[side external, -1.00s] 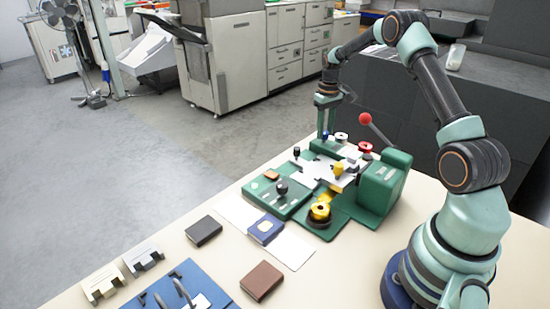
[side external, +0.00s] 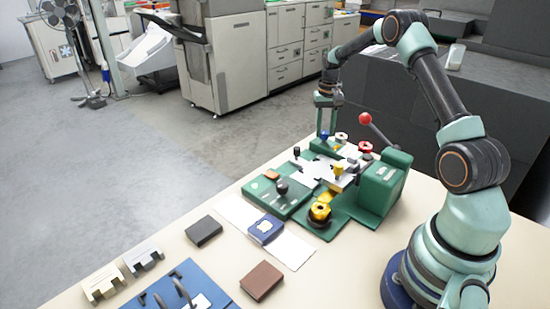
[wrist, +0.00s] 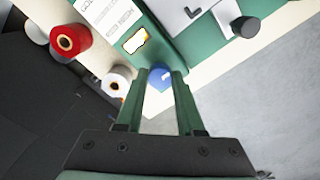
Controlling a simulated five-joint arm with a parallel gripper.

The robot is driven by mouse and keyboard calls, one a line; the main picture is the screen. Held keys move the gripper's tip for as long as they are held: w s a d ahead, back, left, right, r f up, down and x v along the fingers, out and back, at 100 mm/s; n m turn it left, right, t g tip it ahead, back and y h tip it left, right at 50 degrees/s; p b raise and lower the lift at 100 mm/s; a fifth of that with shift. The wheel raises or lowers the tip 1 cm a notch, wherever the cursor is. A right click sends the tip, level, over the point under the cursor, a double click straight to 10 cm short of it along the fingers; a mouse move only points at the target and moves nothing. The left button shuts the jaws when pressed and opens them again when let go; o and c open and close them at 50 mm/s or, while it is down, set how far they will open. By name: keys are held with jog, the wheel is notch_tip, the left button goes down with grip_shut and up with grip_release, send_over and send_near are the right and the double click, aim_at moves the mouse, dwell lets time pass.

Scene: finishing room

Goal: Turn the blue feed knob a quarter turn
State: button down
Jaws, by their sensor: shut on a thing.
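The blue feed knob (wrist: 159,76) sits between the two fingers of my gripper (wrist: 160,74) in the wrist view. The fingers are shut on its sides, and its rounded blue top shows. In the side view the knob (side external: 324,137) is a small blue spot at the far end of the green machine (side external: 380,187), below my gripper (side external: 325,132). My gripper points down onto it. No clear mark on the knob shows how far it is turned.
A white spool (wrist: 116,81) and a red spool (wrist: 70,40) stand beside the knob. A red-ball lever (side external: 366,118) rises behind the machine. A brown block (side external: 261,281), a dark block (side external: 203,231) and a blue tray (side external: 180,292) lie nearer on the table.

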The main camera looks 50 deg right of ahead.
aim_at(325, 132)
jog(key=shift+r, duration=0.15)
jog(key=c, duration=0.5)
grip_release()
notch_tip(325, 132, up, 12)
dwell(0.3)
